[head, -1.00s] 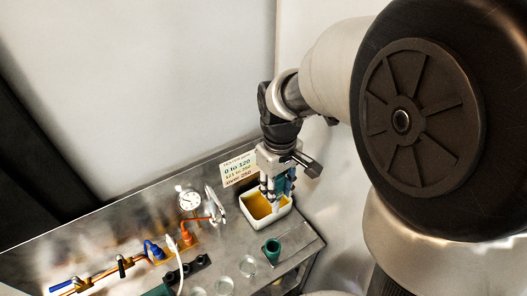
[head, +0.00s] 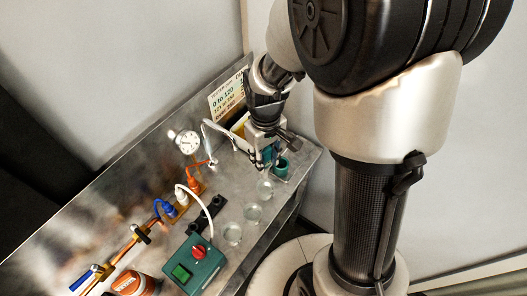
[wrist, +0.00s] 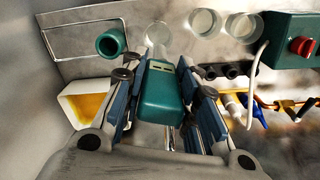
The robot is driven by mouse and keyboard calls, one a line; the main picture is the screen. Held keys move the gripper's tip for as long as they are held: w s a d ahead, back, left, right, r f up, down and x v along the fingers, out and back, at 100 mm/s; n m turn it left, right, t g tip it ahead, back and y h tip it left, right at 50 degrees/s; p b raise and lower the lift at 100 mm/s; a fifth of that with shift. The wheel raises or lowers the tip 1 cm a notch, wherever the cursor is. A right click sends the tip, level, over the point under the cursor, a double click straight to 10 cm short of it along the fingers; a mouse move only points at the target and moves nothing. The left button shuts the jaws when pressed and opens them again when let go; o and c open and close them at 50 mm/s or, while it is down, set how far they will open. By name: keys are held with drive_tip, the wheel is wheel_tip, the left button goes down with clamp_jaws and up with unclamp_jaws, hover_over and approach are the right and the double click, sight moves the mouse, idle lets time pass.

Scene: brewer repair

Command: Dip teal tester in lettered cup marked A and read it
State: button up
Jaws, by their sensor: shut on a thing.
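My gripper (head: 266,158) is shut on the teal tester (wrist: 162,95), which sits between the blue-padded fingers in the wrist view. The tester's lower end is hard to make out. Three clear round cups stand in a row: one near the gripper (head: 265,188), a middle one (head: 253,213) and one farther left (head: 232,234). They also show at the top of the wrist view, the nearest (wrist: 158,35) just beyond the tester. No letters on them are readable, so I cannot tell which is A.
An open green holder (head: 281,167) stands right of the gripper. A white tub of amber liquid (wrist: 85,105) is close beside it. A reading card (head: 228,97) leans behind. A green box with a red knob (head: 195,265), a gauge (head: 188,142), cables and pipes fill the left.

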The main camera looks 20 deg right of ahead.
sight(266, 176)
drive_tip(key=shift+w+d+f+b, duration=0.1)
drive_tip(key=shift+d+f+b, duration=0.15)
drive_tip(key=shift+f+b, duration=0.3)
drive_tip(key=shift+a+f+b, duration=0.1)
drive_tip(key=shift+f+b, duration=3.5)
drive_tip(key=shift+f, duration=1.2)
drive_tip(key=shift+r, duration=0.2)
drive_tip(key=shift+r+p, duration=3.6)
drive_tip(key=shift+r, duration=0.5)
